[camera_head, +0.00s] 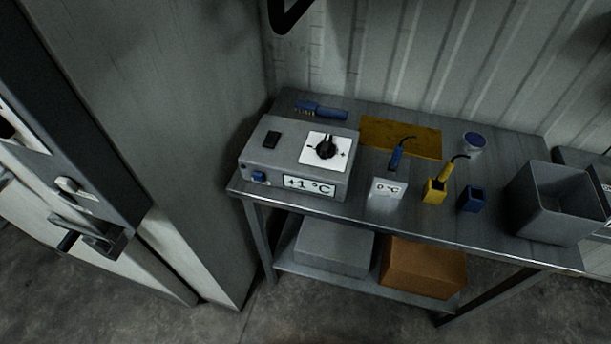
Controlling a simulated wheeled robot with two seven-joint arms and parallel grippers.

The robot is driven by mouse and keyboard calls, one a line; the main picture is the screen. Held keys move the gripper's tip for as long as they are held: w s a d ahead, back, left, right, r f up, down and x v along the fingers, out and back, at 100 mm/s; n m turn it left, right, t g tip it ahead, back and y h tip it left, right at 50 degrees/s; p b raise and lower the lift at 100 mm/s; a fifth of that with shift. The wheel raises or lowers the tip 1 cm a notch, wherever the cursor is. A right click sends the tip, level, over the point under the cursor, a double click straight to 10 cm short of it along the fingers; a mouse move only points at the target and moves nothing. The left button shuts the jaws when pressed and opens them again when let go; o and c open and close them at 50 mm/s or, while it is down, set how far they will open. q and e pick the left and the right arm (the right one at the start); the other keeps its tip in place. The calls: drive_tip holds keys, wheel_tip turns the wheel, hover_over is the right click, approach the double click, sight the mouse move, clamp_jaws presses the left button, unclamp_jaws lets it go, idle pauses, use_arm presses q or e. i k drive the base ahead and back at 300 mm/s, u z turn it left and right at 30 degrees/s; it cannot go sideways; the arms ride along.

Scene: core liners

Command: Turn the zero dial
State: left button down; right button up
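The zero dial (325,147) is a black knob on a white square plate marked minus and plus. It sits on top of a grey instrument box (264,157) at the left end of the metal table. Neither of my grippers shows in this view.
A yellow holder (433,192) with a yellow probe, a blue holder (471,200), a blue-lidded jar (473,142), a blue brush (322,111) and an open grey bin (552,210) share the table (502,243). A grey wall or door panel stands close on the left.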

sight(326, 150)
drive_tip(key=k, duration=0.5)
drive_tip(key=u, duration=1.85)
drive_tip(key=i, duration=1.05)
drive_tip(key=z, duration=2)
